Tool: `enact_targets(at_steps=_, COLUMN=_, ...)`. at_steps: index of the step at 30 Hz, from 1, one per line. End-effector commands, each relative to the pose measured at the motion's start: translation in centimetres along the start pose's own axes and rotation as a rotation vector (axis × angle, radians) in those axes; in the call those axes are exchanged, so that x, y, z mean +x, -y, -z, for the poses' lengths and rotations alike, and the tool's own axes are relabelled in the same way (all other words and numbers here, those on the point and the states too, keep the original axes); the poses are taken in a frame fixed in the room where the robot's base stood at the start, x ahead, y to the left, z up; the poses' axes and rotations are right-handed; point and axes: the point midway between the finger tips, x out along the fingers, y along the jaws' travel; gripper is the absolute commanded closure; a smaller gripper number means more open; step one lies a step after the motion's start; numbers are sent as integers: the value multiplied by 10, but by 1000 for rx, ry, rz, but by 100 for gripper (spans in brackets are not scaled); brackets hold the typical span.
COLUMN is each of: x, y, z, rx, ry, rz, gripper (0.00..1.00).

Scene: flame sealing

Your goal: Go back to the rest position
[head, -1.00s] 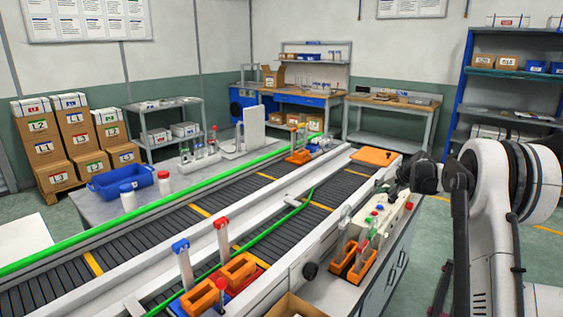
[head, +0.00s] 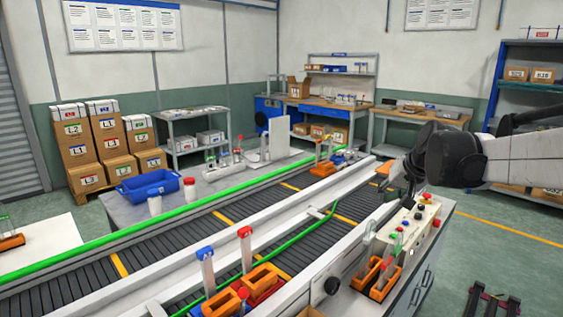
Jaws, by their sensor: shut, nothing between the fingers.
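My arm reaches in from the right edge in the head view, with its dark wrist above the far right end of the conveyor area. My gripper (head: 396,194) is small and dark there, pointing down behind the control box, shut and with nothing seen in it. Its fingertips are partly hard to make out against the dark belt. The white control box (head: 413,226) with coloured buttons stands just in front of it.
Two conveyor lanes (head: 190,241) run diagonally, with a green rail (head: 200,198) alongside. Orange holders with red- and blue-capped tubes (head: 206,270) stand at the front. An orange rack (head: 374,278) sits beside the control box. A blue bin (head: 148,187) is on the left table.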

Motion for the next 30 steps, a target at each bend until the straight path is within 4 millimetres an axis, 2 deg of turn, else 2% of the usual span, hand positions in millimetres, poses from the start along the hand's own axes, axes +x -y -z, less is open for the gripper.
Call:
enact_targets(at_steps=1, x=-12, y=7, z=-15, rx=-13, ry=2, rz=-6, gripper=100)
enact_targets(at_steps=6, x=-44, y=22, z=-63, rx=-54, ry=7, rz=-30, gripper=100)
enact_targets(at_steps=15, x=-88, y=34, z=-154, rx=-127, ry=8, rz=-73, gripper=100)
enact_targets(at_steps=22, x=-109, y=31, z=-227, rx=-183, ry=5, rz=-104, gripper=100)
enact_targets(at_steps=27, x=-116, y=24, z=-278, rx=-224, ry=2, rz=-126, gripper=100)
enact_targets(at_steps=30, x=-118, y=20, z=-301, rx=-243, ry=-1, rz=-136, gripper=100)
